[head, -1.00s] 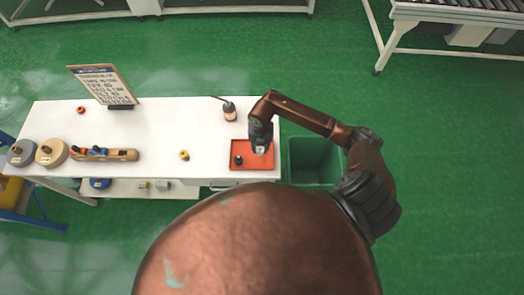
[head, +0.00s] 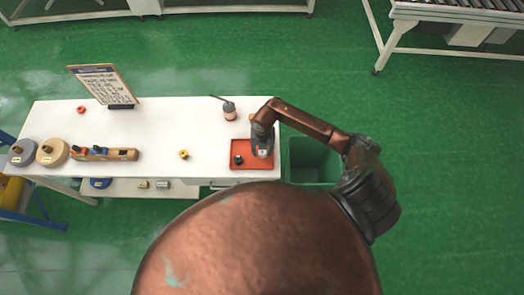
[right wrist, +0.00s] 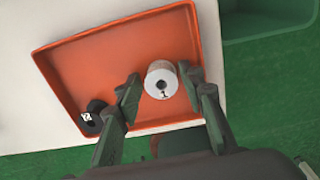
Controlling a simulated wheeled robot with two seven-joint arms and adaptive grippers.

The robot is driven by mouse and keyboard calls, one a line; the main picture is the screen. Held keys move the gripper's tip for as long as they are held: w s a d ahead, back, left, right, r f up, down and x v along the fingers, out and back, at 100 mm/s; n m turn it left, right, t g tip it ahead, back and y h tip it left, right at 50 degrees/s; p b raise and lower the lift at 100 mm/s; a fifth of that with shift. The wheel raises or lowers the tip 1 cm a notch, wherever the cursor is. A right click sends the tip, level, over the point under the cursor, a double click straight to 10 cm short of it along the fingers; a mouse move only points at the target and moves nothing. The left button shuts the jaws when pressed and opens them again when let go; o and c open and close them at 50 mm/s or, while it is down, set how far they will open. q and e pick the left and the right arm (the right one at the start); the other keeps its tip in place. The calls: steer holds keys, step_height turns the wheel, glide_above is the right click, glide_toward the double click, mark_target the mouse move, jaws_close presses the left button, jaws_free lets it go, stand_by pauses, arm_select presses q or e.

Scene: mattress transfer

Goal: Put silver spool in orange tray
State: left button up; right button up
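The silver spool (right wrist: 161,80), a pale grey cylinder marked 1, is at the orange tray (right wrist: 85,55), with its round face toward the right wrist camera. In the head view the spool (head: 262,152) is over the right part of the orange tray (head: 250,166). My right gripper (right wrist: 161,76) has its two fingers apart, one on each side of the spool, with narrow gaps showing. In the head view my right gripper (head: 262,145) is low over the tray. Whether the spool rests on the tray floor is hard to tell. My left gripper is not in view.
A black piece (right wrist: 93,117) marked 2 lies in the tray's corner. The white table (head: 150,125) also holds a yellow piece (head: 184,154), a bottle (head: 229,112), a sign (head: 100,84) and a wooden block (head: 120,155). A green bin (head: 315,165) stands right of the table.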

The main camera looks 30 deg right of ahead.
steer(key=shift+o, duration=0.4)
steer(key=shift+r, duration=0.1)
step_height(320, 180, up, 12)
steer(key=shift+d+b, duration=0.15)
steer(key=shift+b, duration=0.15)
